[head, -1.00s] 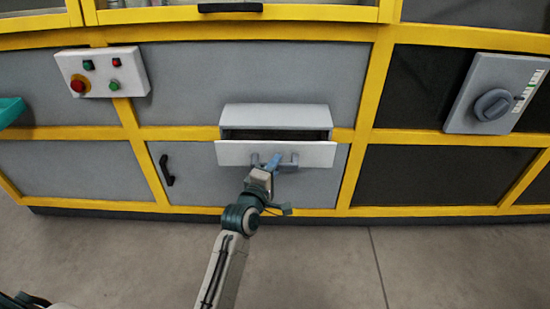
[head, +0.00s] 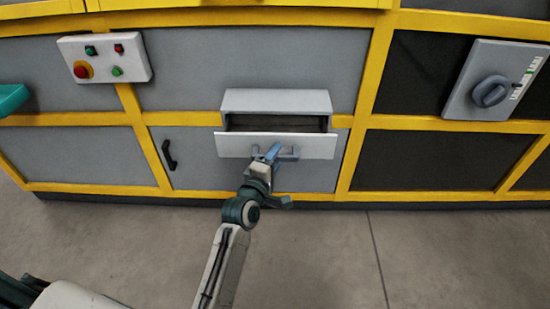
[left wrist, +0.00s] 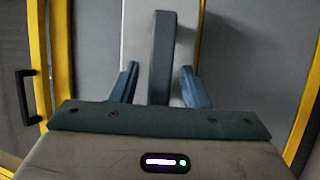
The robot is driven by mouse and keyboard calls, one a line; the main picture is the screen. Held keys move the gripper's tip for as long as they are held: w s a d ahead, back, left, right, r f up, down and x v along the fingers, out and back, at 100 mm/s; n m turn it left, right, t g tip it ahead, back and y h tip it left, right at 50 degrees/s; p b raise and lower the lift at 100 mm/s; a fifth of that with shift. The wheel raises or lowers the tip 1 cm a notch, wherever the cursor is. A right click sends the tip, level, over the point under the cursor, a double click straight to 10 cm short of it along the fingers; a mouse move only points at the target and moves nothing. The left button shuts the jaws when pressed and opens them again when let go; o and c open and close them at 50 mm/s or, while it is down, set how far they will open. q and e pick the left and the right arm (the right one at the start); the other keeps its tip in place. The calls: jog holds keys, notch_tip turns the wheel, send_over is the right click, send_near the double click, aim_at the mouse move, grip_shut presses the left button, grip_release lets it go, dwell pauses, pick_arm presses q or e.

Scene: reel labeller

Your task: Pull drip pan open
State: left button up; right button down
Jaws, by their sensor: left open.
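The drip pan is a drawer with a white front (head: 235,146), standing partly open below a grey hood in the machine's face. A dark gap shows behind its front. Its blue-grey bar handle (head: 290,154) is on the front; in the left wrist view the handle (left wrist: 160,55) runs upright between my fingers. My left gripper (head: 272,153) is at the handle. Its blue fingers are open, one on each side of the bar, with gaps visible in the left wrist view (left wrist: 160,84). My right gripper is not in view.
A grey hood (head: 277,102) covers the pan from above. A control box with buttons (head: 104,58) is at the left, and a rotary switch box (head: 495,80) at the right. A black door handle (head: 168,154) is left of the pan. The floor (head: 320,255) in front is clear.

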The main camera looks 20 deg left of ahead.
pick_arm(q)
jog(key=s+a, duration=0.1)
jog(key=s, duration=0.9)
jog(key=shift+s, duration=0.35)
jog(key=shift+a, duration=0.1)
